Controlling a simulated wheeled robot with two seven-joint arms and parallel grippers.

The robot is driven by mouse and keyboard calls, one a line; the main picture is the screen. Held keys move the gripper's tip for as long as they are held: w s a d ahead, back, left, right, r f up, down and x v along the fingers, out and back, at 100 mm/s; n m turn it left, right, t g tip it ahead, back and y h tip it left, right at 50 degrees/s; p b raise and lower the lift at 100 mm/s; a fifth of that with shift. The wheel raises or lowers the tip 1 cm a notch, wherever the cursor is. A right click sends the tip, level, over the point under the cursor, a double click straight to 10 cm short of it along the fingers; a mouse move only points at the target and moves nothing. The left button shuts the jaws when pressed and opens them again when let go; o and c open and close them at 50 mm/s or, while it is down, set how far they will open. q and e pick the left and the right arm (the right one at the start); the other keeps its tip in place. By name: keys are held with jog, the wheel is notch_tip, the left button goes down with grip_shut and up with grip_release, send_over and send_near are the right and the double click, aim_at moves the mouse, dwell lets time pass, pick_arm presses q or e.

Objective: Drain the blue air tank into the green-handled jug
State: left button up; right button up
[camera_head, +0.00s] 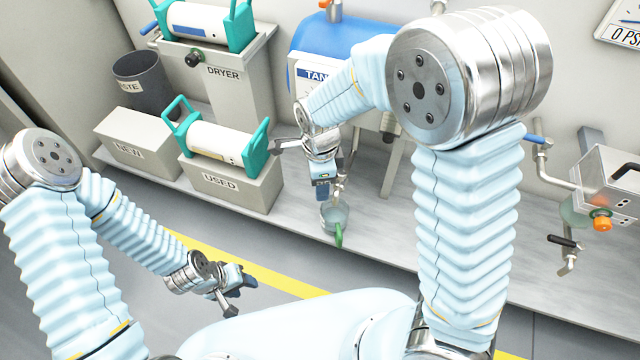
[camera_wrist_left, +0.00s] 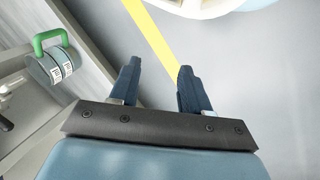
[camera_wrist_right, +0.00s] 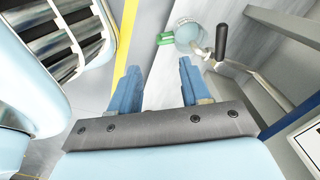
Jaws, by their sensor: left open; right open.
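The blue air tank (camera_head: 335,32) stands at the back of the bench, its label partly hidden behind my right arm. The clear jug (camera_head: 334,214) with a green handle (camera_head: 339,236) stands on the bench below the tank's drain pipe. The jug shows in the left wrist view (camera_wrist_left: 58,72) and the right wrist view (camera_wrist_right: 188,36). A black valve lever (camera_wrist_right: 221,42) on the drain pipe (camera_wrist_right: 255,78) is beside the jug. My right gripper (camera_head: 322,188) is open and empty, just above the jug in the picture. My left gripper (camera_head: 238,290) is open and empty, in front of the bench.
Grey boxes marked NEW (camera_head: 138,150) and USED (camera_head: 225,190) stand left on the bench; a white cartridge with teal ends (camera_head: 215,140) lies on USED. The dryer (camera_head: 225,90) and a dark waste bin (camera_head: 138,78) are behind. A pipe with another black lever (camera_head: 565,241) is at right.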

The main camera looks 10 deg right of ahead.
jog(key=shift+s+a+r, duration=0.15)
jog(key=shift+s+r, duration=0.15)
jog(key=shift+s, duration=0.3)
jog(key=shift+s+a+r, duration=0.15)
jog(key=shift+s+r, duration=0.1)
jog(key=shift+s, duration=0.3)
